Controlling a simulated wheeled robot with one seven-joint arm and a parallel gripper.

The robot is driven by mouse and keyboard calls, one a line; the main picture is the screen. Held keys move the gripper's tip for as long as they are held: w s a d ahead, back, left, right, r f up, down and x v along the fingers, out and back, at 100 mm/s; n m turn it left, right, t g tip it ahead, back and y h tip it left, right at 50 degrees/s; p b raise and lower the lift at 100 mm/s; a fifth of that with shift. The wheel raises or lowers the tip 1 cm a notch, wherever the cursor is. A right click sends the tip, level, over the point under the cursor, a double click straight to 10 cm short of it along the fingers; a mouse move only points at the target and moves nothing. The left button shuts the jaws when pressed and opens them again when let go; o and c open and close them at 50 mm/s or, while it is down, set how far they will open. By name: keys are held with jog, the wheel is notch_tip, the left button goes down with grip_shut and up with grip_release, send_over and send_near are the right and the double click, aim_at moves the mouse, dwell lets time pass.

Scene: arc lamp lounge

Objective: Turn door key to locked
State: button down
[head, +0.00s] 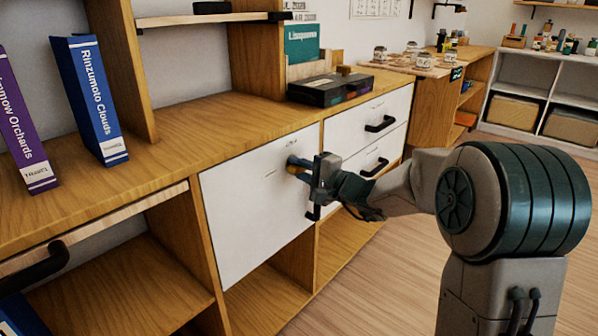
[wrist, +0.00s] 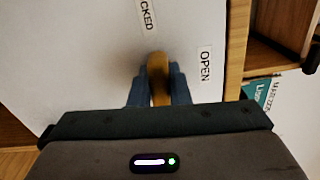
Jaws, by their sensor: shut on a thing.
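The white cabinet door (head: 245,215) is closed in the wooden sideboard, left of the drawers. The brass door key (wrist: 158,78) stands out from the door in the wrist view. My gripper (wrist: 158,95) has its blue fingers on both sides of the key and is shut on it. In the head view my gripper (head: 298,165) is at the door's upper right, and the fingers mostly hide the key. In the wrist view an "OPEN" label (wrist: 205,66) is right of the key, and a label ending in "CKED" (wrist: 147,15) is above it, partly cut off.
White drawers (head: 350,125) with black handles are right of the door. A black box (head: 330,88) lies on the sideboard top. Blue (head: 88,95) and purple (head: 22,130) books stand at the left. Open shelves lie below. Wooden floor is free at the right.

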jog(key=c, duration=1.4)
grip_release()
jog(key=shift+o, duration=0.2)
jog(key=p+v, duration=0.3)
jog(key=v, duration=1)
jog(key=shift+s+d+p, duration=0.25)
jog(key=shift+p, duration=0.05)
